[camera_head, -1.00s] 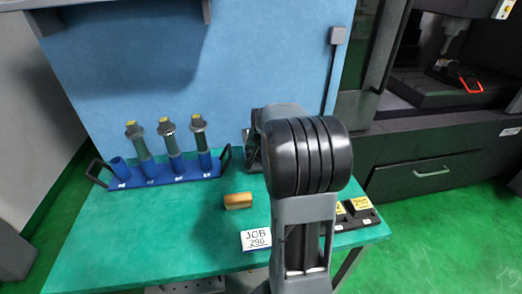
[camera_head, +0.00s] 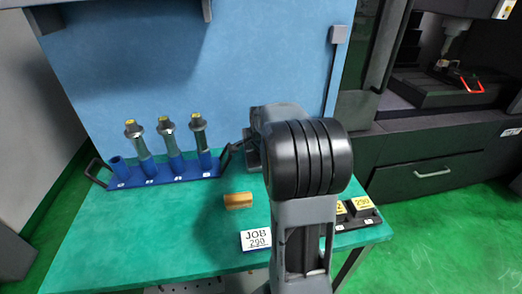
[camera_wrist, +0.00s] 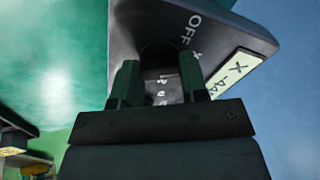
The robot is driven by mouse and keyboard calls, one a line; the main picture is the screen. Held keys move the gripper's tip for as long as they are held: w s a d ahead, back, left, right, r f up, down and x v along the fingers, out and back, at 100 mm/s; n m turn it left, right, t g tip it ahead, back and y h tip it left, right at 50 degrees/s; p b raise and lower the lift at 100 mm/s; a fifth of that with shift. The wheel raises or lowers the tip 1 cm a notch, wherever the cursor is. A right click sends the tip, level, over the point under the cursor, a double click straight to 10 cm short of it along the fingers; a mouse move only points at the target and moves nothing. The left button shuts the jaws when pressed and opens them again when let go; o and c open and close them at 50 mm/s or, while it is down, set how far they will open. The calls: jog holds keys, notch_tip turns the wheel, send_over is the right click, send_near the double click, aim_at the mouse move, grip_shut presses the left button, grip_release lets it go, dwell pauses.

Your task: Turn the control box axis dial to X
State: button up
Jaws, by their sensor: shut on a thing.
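In the wrist view, the dark control box (camera_wrist: 140,22) fills the upper middle, its face marked OFF and, partly hidden, an X. A pale label (camera_wrist: 238,70) beginning with X is on its edge. My gripper (camera_wrist: 159,75) has its two green-grey fingers closed on the dark axis dial (camera_wrist: 158,56), one finger on each side. The dial is mostly in shadow between the fingertips, so I cannot tell which mark it points to. In the head view, my arm hides the control box and dial.
A blue rack (camera_head: 165,175) with several tool holders stands at the table's left. A wooden block (camera_head: 238,201), a JOB 290 card (camera_head: 256,239) and yellow-labelled blocks (camera_head: 362,203) lie on the green table (camera_head: 130,240). A blue wall (camera_head: 260,60) rises behind.

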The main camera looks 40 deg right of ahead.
jog(key=shift+m, duration=0.7)
jog(key=o, duration=0.9)
jog(key=v, duration=1.4)
jog(key=shift+w+a, duration=0.1)
jog(key=shift+f, duration=0.1)
